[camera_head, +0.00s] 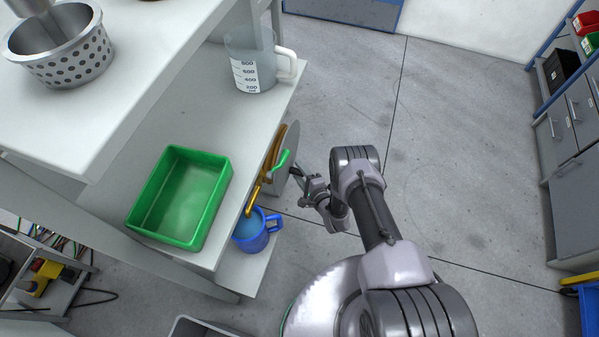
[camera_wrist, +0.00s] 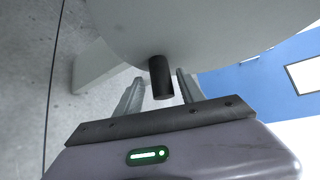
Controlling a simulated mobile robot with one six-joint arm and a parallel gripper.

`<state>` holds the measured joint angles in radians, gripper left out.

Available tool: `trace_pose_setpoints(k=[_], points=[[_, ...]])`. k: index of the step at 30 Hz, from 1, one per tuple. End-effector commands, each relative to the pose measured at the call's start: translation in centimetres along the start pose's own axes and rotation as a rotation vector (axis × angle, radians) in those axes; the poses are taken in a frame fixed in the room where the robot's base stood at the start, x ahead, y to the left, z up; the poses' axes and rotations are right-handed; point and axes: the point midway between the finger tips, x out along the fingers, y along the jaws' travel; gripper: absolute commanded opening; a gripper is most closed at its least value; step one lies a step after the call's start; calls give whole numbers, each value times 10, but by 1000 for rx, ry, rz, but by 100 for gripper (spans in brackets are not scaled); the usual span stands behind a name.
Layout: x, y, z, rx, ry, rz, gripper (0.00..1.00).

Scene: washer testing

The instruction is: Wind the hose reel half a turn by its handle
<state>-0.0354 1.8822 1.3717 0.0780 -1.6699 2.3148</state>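The hose reel (camera_head: 292,143) is mounted at the side of the bench, seen nearly edge-on, with a grey disc facing right. In the wrist view the pale grey disc (camera_wrist: 210,30) fills the top, and a short black handle (camera_wrist: 161,78) sticks out of it towards the camera. My gripper (camera_head: 303,182) is beside the reel's disc. In the wrist view my gripper (camera_wrist: 160,84) is open, with one finger on each side of the handle. A gap shows at both sides, so the fingers do not appear to squeeze it.
A green bin (camera_head: 180,197) and a measuring jug (camera_head: 255,72) stand on the bench shelf. A blue mug (camera_head: 252,232) is below the reel. A perforated metal basket (camera_head: 62,50) is on the upper shelf. Open floor (camera_head: 450,150) lies to the right, before grey drawers (camera_head: 570,170).

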Motion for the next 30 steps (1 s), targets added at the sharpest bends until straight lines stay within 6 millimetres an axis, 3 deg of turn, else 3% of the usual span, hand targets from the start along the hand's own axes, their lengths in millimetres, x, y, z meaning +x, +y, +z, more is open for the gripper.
trace_pose_setpoints(k=[7,11,24,30], points=[[0,-2,1,-2,-3,-2,45],[-12,-4,1,-2,-1,-1,45],[-136,-5,0,2,4,-1,45],[-169,-2,0,1,0,-2,45]])
